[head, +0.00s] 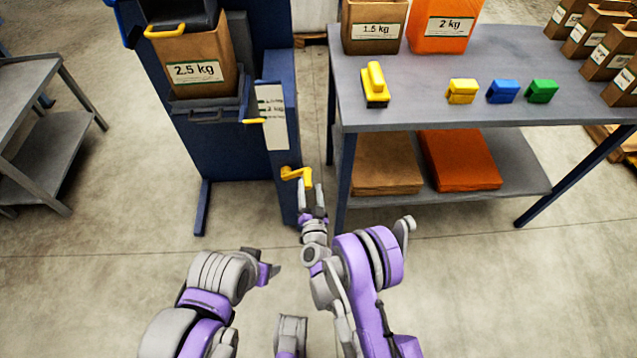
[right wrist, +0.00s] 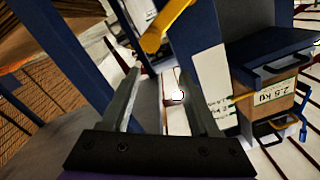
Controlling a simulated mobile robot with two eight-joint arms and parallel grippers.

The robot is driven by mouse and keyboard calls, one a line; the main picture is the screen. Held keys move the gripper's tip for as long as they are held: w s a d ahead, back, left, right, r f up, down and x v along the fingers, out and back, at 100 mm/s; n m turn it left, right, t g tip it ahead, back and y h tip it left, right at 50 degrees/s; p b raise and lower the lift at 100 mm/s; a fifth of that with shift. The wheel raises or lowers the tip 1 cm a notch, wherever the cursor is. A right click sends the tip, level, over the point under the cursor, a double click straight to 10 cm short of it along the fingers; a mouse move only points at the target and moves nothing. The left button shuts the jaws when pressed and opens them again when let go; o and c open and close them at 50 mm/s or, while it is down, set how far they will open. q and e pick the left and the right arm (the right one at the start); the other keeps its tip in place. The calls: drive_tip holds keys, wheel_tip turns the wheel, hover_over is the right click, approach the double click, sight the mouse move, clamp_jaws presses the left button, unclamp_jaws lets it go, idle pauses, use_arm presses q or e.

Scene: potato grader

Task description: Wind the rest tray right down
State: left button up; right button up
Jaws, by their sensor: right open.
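The rest tray (head: 208,112) is a grey-blue shelf on the front of the dark blue machine, under a brown 2.5 kg bag (head: 193,72). A yellow pointer (head: 254,121) sits beside a white scale plate (head: 272,117). The yellow crank (head: 297,175) is low on the blue post and also shows in the right wrist view (right wrist: 166,26). My right gripper (head: 312,194) is open, just below the crank; in the right wrist view its fingers (right wrist: 166,98) have nothing between them. My left gripper (head: 267,272) is low in the head view, its fingers unclear.
A grey table (head: 450,113) on the right holds bags, a yellow-and-black tool (head: 375,86) and small yellow, blue and green blocks. Its near left leg stands close to my right gripper. A grey cart (head: 40,140) stands at left. The floor before the machine is clear.

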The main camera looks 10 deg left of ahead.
sight(308, 173)
wheel_tip(308, 173, down, 4)
drive_tip(key=s, duration=0.1)
drive_tip(key=shift+m+h, duration=0.3)
drive_tip(key=b+x, duration=0.1)
drive_tip(key=x, duration=0.9)
drive_tip(key=shift+w+a+r, duration=0.1)
drive_tip(key=shift+w+a, duration=0.1)
drive_tip(key=shift+w, duration=0.1)
clamp_jaws()
drive_tip(key=shift+d, duration=0.1)
idle(0.5)
